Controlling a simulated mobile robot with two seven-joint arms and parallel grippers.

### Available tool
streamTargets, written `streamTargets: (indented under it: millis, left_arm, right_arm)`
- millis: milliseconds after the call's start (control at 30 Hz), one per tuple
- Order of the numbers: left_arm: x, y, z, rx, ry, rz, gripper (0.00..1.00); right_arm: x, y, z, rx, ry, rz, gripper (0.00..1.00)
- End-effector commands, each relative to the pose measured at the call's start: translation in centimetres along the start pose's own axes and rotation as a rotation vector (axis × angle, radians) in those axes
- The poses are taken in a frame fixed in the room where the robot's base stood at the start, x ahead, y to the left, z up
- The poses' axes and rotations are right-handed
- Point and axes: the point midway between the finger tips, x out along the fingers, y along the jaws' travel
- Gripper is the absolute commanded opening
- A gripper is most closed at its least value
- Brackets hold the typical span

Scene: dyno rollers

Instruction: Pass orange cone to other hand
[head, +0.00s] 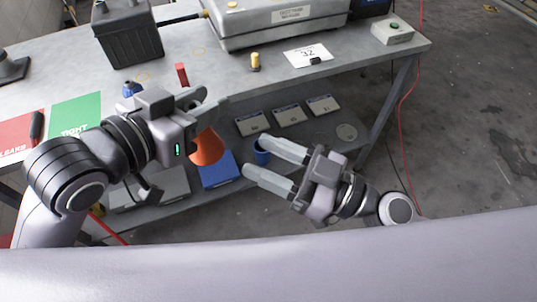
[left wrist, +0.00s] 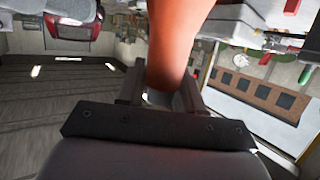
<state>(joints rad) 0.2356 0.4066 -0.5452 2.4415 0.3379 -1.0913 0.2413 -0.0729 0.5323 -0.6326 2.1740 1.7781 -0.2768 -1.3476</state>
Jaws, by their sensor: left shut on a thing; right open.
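The orange cone (head: 207,148) is held in my left gripper (head: 208,112), over the front edge of the table. In the head view the gripper hides part of the cone. In the left wrist view the cone (left wrist: 176,40) stands between the two fingers of my left gripper (left wrist: 160,92), with a pale band at the fingertips. My right gripper (head: 262,163) is open and empty, its fingers pointing left toward the cone. A clear gap lies between the right fingertips and the cone.
The grey table (head: 200,62) carries a black battery (head: 128,35), a large grey device (head: 275,22), a card marked 32 (head: 308,55) and a small yellow-topped piece (head: 255,62). A lower shelf holds a blue box (head: 217,170), a blue cup (head: 262,152) and several labelled plates (head: 288,115).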

Motion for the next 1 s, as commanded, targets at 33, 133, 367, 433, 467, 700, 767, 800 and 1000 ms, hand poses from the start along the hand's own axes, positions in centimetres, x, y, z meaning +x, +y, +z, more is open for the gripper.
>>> streamTargets:
  millis: [33,133,367,433,467,700,767,800,1000]
  left_arm:
    - [0.0,0.0,-0.1,0.0,0.002,0.0,0.04]
    - [0.0,0.0,-0.1,0.0,0.002,0.0,0.04]
    - [0.0,0.0,-0.1,0.0,0.002,0.0,0.04]
    - [0.0,0.0,-0.1,0.001,0.002,0.0,0.04]
    - [0.0,0.0,-0.1,0.001,0.002,0.0,0.04]
    - [0.0,0.0,-0.1,0.0,0.002,0.0,0.04]
    - [0.0,0.0,-0.1,0.0,0.002,0.0,0.04]
    - [0.0,0.0,-0.1,0.0,0.002,0.0,0.04]
    - [0.0,0.0,-0.1,0.0,0.002,0.0,0.04]
  right_arm:
    - [0.0,-0.1,-0.2,-0.003,0.005,-0.006,0.49]
    - [0.1,-0.2,-0.4,-0.002,0.011,-0.013,0.49]
    - [0.9,-0.2,-0.4,-0.003,0.01,-0.013,0.49]
    - [1.6,-0.2,-0.5,-0.003,0.011,-0.013,0.49]
    - [1.9,-0.2,-0.5,-0.004,0.012,-0.013,0.49]
    - [4.5,-0.3,-0.5,-0.001,0.016,-0.013,0.49]
    - [5.1,-0.3,-0.6,-0.002,0.016,-0.013,0.49]
    - [5.5,-0.3,-0.6,-0.002,0.016,-0.012,0.49]
    - [7.9,-0.3,-0.6,0.0,0.015,-0.012,0.49]
